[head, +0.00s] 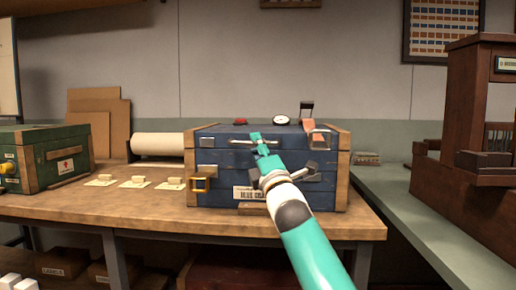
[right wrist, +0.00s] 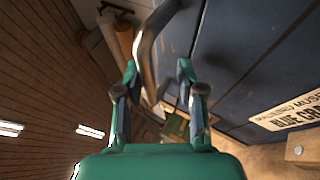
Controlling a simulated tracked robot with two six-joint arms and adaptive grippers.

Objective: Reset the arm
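My right gripper (head: 258,142) is at the upper front of the blue crate (head: 225,160), with the teal and white arm rising from the bottom of the head view. In the right wrist view the two fingers (right wrist: 158,75) stand apart. A curved metal handle (right wrist: 147,50) of the crate passes through or just beyond the gap between them; I cannot tell whether a finger touches it. The crate's label (right wrist: 290,112) shows at the right. The crate stands on the wooden bench with its lid down.
A green crate (head: 60,158) stands at the bench's left, with several small tagged pieces (head: 137,182) beside it. A white roll (head: 158,144) lies behind. On the blue crate's top are a round gauge (head: 281,120) and a red item (head: 240,122). A grey-green counter (head: 420,215) runs along the right.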

